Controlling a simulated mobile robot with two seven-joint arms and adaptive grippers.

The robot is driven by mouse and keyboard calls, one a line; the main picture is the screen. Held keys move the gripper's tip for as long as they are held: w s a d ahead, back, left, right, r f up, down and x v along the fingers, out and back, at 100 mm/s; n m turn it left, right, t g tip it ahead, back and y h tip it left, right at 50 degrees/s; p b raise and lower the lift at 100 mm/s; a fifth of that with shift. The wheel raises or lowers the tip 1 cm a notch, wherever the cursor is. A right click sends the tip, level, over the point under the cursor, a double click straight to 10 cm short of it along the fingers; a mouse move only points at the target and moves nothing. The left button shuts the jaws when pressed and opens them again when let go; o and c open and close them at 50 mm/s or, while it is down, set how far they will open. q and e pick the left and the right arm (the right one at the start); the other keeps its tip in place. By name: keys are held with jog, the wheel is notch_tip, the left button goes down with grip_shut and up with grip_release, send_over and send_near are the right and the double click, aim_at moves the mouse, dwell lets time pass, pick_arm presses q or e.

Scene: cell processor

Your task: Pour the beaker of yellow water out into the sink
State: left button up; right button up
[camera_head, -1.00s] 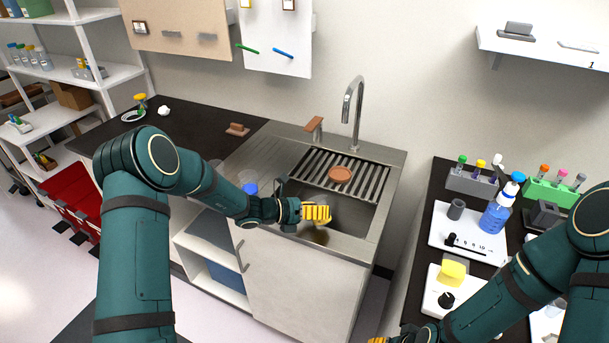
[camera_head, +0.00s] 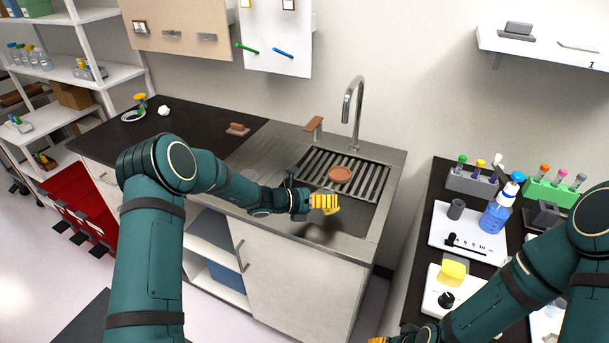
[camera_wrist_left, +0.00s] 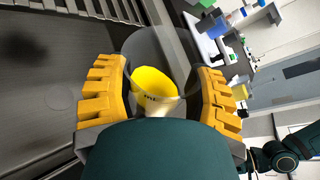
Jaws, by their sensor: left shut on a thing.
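My left gripper (camera_head: 325,203) is over the sink (camera_head: 352,217), with its yellow fingers shut on the beaker. In the left wrist view the beaker (camera_wrist_left: 153,84) sits between the two yellow finger pads (camera_wrist_left: 155,92), with bright yellow liquid inside. The beaker looks tilted there, but I cannot tell how far. In the head view the gripper mostly hides it. The dark sink basin (camera_wrist_left: 40,85) fills the left of the wrist view. Only a bit of my right gripper's yellow finger (camera_head: 378,340) shows at the bottom edge of the head view.
A tall faucet (camera_head: 354,105) stands behind the sink. A slatted rack (camera_head: 330,165) with a brown round dish (camera_head: 341,174) covers the back of the basin. A brown block (camera_head: 237,129) lies on the left counter. The right bench (camera_head: 440,200) holds tube racks and a blue bottle (camera_head: 497,212).

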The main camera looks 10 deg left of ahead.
pick_arm(q)
jog(key=shift+w+d, duration=0.2)
jog(key=shift+w, duration=0.3)
jog(key=shift+w+d, duration=0.15)
jog(key=shift+w, duration=0.3)
jog(key=shift+f+n+h, duration=0.1)
jog(key=shift+n+h, duration=0.5)
jog(key=shift+n, duration=0.1)
jog(key=shift+s, duration=0.1)
jog(key=shift+n+h, duration=0.5)
jog(key=shift+n, duration=0.1)
jog(key=shift+f+n, duration=0.2)
jog(key=shift+n, duration=0.1)
